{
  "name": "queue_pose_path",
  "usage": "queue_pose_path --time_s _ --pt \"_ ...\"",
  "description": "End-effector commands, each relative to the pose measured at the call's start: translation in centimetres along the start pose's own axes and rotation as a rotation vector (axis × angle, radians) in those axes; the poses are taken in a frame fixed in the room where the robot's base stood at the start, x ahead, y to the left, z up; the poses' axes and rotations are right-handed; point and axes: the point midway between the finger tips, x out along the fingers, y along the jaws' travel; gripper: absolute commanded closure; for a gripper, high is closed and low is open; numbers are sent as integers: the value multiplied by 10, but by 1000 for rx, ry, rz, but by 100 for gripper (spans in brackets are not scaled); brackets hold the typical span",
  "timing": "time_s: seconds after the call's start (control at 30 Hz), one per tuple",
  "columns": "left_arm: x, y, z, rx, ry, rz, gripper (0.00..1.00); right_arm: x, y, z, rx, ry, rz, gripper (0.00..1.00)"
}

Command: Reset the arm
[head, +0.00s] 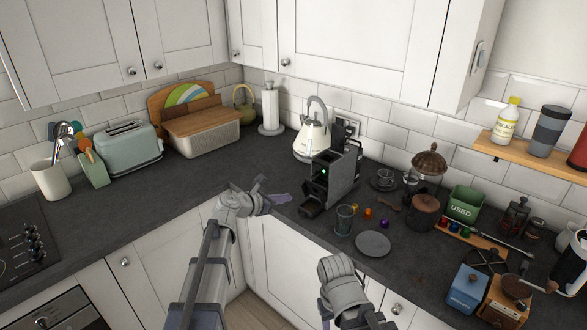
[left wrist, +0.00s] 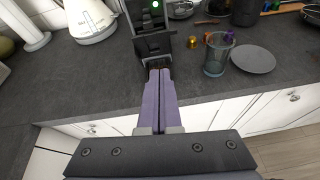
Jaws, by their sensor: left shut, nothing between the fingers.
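My left gripper (head: 282,198) reaches in over the worktop's front edge, its purple fingers pointing right toward the coffee machine (head: 345,172). In the left wrist view the two fingers (left wrist: 160,76) lie together, shut with nothing between them. Their tips overlap the lower front of the dark coffee machine (left wrist: 152,42), which has a green light; I cannot tell whether they touch it. Part of my right arm shows at the bottom centre of the head view, but its fingers cannot be made out.
A glass (head: 344,219), a grey plate (head: 373,243) and several coloured capsules stand right of the machine. A white kettle (head: 312,132) is behind it. A toaster (head: 130,148) and bread box (head: 206,130) stand left. The worktop (head: 160,200) left of my gripper is clear.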

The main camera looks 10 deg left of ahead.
Motion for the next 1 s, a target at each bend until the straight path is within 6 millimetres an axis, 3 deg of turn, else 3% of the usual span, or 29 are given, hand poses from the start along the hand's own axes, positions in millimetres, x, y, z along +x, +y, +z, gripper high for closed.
queue_pose_path --time_s 0.17,0.27,0.4,0.5,0.6,0.8,1.0 --pt "1 -94 -37 499 162 -201 100 0 0 0 0 0 0 50" --pt "-11 -150 -70 880 258 -388 100 0 0 0 0 0 0 50" --pt "-43 -210 -118 1384 345 -699 100 0 0 0 0 0 0 50" --pt "-74 -239 -147 1698 371 -949 100 0 0 0 0 0 0 50" --pt "-106 -256 -168 1944 368 -1195 100 0 0 0 0 0 0 50" --pt "-150 -266 -189 2211 330 -1563 100 0 0 0 0 0 0 50" --pt "-164 -266 -194 2277 307 -1691 100 0 0 0 0 0 0 50"
